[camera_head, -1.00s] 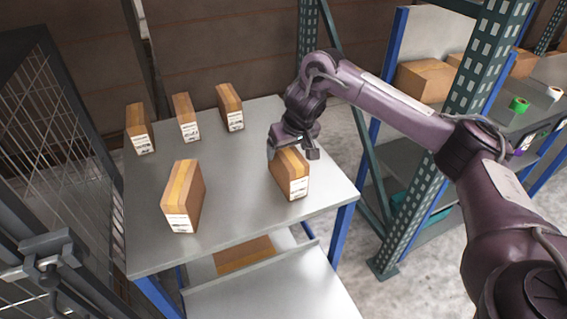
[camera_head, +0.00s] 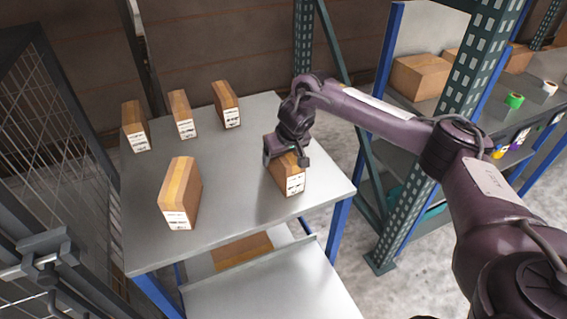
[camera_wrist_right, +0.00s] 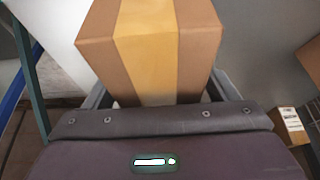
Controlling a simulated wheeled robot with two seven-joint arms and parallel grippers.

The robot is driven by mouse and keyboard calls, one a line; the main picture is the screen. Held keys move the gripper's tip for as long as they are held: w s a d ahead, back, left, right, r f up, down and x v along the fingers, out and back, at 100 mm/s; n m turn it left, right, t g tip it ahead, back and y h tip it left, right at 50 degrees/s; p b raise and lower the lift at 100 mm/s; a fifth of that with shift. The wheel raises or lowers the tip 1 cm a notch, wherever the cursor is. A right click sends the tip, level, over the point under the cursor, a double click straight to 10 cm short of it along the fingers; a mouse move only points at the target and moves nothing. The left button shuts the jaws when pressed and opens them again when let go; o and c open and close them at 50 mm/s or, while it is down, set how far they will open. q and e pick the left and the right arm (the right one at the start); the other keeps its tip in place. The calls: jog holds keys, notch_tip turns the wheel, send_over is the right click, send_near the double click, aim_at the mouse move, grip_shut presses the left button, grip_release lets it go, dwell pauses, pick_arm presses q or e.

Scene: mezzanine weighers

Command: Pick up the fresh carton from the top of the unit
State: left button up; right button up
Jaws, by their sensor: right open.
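Several brown cartons with white labels stand on the grey top of the unit (camera_head: 235,195). My right gripper (camera_head: 287,160) is over the carton at the right (camera_head: 290,181), with its fingers reaching down beside the carton's upper part. In the right wrist view this carton (camera_wrist_right: 150,45), with a yellow tape strip, sits between the two open fingers (camera_wrist_right: 160,95). I cannot tell whether the fingers touch it. A larger-looking carton (camera_head: 180,193) stands at the front left. Three more cartons stand at the back, one of them at the far left (camera_head: 135,126). My left gripper is not in view.
A lower shelf (camera_head: 270,285) of the unit holds a brown carton (camera_head: 243,251). A green rack post (camera_head: 445,130) and shelves with boxes (camera_head: 420,76) stand at the right. A mesh panel (camera_head: 50,130) borders the left. The middle of the top is clear.

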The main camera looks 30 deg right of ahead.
jog(key=shift+f, duration=0.25)
dwell(0.3)
jog(key=shift+r+p, duration=0.1)
jog(key=shift+p, duration=0.2)
jog(key=c, duration=1.4)
